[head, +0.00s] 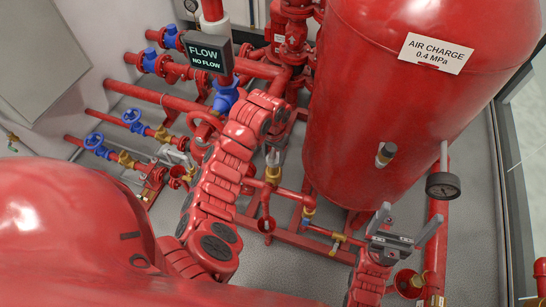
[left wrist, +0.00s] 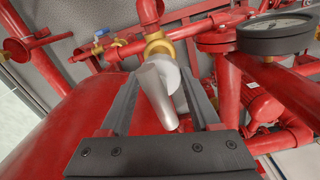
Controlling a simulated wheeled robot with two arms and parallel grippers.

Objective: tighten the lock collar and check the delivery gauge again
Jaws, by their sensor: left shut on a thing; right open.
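My left gripper (head: 272,157) reaches down beside the tank, partly behind its own red arm. In the left wrist view its two fingers (left wrist: 162,105) are shut on a pale grey tapered piece (left wrist: 163,92), in line with a brass fitting (left wrist: 158,46). I cannot tell whether this piece is the lock collar. A dark-rimmed dial gauge (left wrist: 277,36) shows at the upper right there; its reading is not legible. In the head view a black gauge (head: 443,186) sits right of the tank. I cannot tell which is the delivery gauge. My right gripper (head: 405,222) is open and empty.
A large red tank (head: 400,110) labelled AIR CHARGE 0.4 MPa fills the upper right. A display (head: 208,56) reads FLOW, NO FLOW. Blue handwheels (head: 95,141) and red pipes crowd the left. Bare grey floor (head: 478,240) shows at the right.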

